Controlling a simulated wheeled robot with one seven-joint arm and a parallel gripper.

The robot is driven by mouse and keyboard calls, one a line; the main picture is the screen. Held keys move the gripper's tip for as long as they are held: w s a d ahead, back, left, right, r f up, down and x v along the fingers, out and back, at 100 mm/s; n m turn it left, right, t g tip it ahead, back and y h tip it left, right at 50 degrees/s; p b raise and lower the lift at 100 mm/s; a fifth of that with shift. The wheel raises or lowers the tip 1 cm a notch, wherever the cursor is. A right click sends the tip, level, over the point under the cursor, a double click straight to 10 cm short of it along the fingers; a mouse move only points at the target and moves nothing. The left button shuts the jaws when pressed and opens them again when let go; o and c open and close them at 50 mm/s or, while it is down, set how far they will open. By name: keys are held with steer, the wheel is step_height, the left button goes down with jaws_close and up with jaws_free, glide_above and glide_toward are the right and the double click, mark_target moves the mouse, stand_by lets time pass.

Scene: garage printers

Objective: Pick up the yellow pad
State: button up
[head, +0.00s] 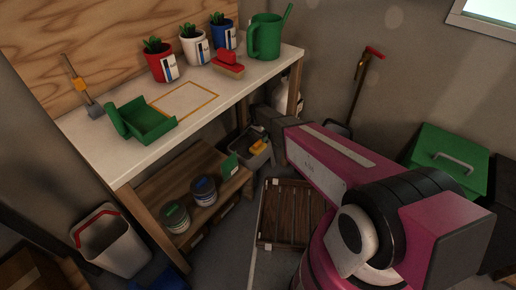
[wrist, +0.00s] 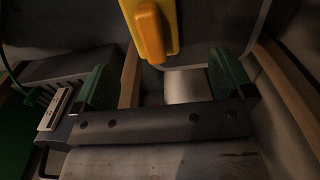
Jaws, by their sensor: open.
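The yellow pad (head: 258,146) shows in the head view at a grey bin (head: 260,161) beside the lower shelf, left of my forearm. In the wrist view the yellow pad (wrist: 150,24) is at the top centre, with an orange-yellow raised part, against a grey surface. My gripper (wrist: 163,78) is open, its two green-tipped fingers apart with nothing held between them. The pad appears beyond the fingertips in that view, not between them. In the head view my fingers cannot be made out clearly.
The workbench (head: 85,143) holds potted plants, a green watering can (head: 265,36), a red brush (head: 228,65) and an open green box (head: 143,119). Tins stand on the lower shelf (head: 160,186). A slatted crate (head: 285,212) is on the floor. A green toolbox (head: 447,158) is at right.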

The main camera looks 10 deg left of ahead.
mark_target(258, 147)
step_height(258, 147, down, 4)
steer(key=shift+r, duration=0.25)
steer(key=shift+s+d+f, duration=0.15)
steer(key=shift+s+f, duration=0.05)
steer(key=shift+f, duration=1.15)
steer(key=shift+s+d+f, duration=0.1)
steer(key=shift+s+f, duration=0.05)
steer(key=shift+f, duration=1.15)
steer(key=shift+c, duration=0.3)
steer(key=c, duration=1)
